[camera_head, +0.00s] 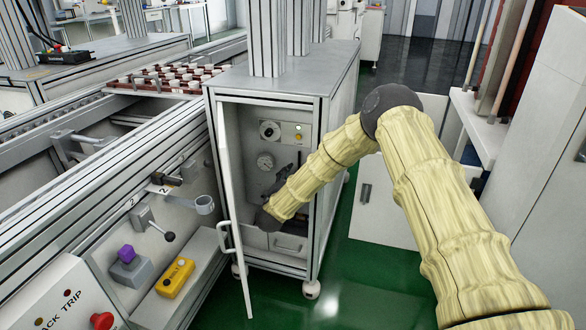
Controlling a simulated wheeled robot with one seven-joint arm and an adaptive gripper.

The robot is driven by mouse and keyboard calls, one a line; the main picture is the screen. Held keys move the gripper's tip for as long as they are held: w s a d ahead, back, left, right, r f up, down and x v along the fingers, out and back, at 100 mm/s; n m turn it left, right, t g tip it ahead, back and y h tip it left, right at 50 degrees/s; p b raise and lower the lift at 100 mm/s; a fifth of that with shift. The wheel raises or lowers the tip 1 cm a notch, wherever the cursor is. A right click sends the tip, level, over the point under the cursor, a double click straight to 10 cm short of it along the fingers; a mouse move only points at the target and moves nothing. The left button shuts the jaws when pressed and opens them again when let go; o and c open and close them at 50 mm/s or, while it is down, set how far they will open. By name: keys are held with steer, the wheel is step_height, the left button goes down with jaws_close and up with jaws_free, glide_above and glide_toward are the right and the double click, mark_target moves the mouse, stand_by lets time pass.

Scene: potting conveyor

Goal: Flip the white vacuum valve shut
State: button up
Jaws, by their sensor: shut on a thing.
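The open cabinet (247,125) stands in the middle, with a knob, a small light and a round gauge (265,162) on its inner panel. My arm reaches in from the right, and its dark wrist is low in the opening. The dark parts of my gripper (285,177) show just below and right of the gauge, close to the panel and largely covered by my forearm. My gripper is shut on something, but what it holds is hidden. I cannot make out the white vacuum valve; my arm and gripper cover that part of the panel.
The cabinet door (232,190) hangs open on the left of the opening. Further left, the conveyor frame (110,180) carries a grey lever (158,225), a yellow pendant box (175,278) and a red button (102,321). Green floor (370,275) is clear right of the cabinet.

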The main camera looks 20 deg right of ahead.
steer(key=n+p, duration=0.1)
steer(key=n, duration=0.1)
steer(key=n+p, duration=0.1)
steer(key=p, duration=0.1)
steer(key=n+p, duration=0.2)
steer(key=shift+w+a+f+n, duration=0.15)
steer(key=shift+a+f+n, duration=0.15)
steer(key=shift+a, duration=0.05)
steer(key=shift+f+n+p, duration=0.3)
steer(key=shift+n+p, duration=0.3)
steer(key=shift+n, duration=0.45)
steer(key=shift+f+n+p, duration=0.25)
steer(key=shift+n+p, duration=0.3)
steer(key=shift+n, duration=0.5)
steer(key=shift+f, duration=0.1)
steer(key=o, duration=1)
steer(key=shift+o, duration=0.2)
steer(key=v, duration=0.7)
steer(key=shift+a, duration=0.15)
